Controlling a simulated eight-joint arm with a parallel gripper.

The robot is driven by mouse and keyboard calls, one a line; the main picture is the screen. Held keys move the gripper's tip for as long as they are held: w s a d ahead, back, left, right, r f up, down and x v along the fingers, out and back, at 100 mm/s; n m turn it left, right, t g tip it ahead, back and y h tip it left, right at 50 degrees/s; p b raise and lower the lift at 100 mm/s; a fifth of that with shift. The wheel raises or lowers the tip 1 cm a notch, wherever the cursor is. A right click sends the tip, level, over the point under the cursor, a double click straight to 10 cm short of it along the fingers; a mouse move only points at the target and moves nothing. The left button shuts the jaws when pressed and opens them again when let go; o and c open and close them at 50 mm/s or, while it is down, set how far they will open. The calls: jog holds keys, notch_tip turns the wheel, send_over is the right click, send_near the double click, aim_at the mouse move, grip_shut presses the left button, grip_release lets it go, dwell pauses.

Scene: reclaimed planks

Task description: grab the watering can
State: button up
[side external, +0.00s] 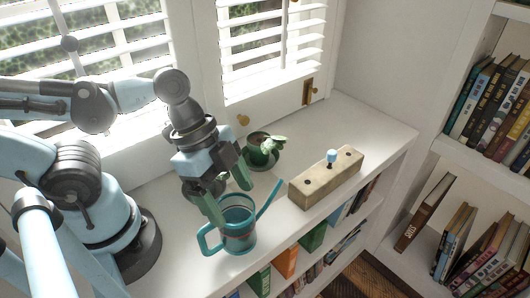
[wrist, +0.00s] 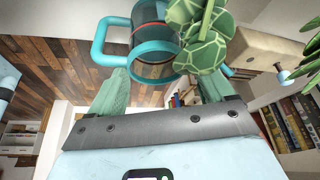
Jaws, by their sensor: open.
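The watering can (side external: 239,236) is teal, with a loop handle on its left and a thin spout rising to the right. It stands upright on the white shelf top (side external: 384,132). My gripper (side external: 228,196) is open and tilted down just above and behind the can, with green fingers spread. The left finger overlaps the can's rim in the side view; I cannot tell whether it touches. In the wrist view, the can (wrist: 143,70) lies beyond the gap between the fingertips of my gripper (wrist: 165,84). Leaves hide its right part there.
A potted green plant (side external: 262,152) stands close behind the can, beside my gripper. A wooden block (side external: 325,183) with a blue-topped peg (side external: 331,156) lies to the right. Blinds and window (side external: 270,45) are behind. The shelf's front edge is close to the can.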

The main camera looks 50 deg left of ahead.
aim_at(239, 219)
jog(key=shift+x, duration=2.9)
jog(key=shift+s+a, duration=0.1)
jog(key=shift+s, duration=0.1)
jog(key=c, duration=0.9)
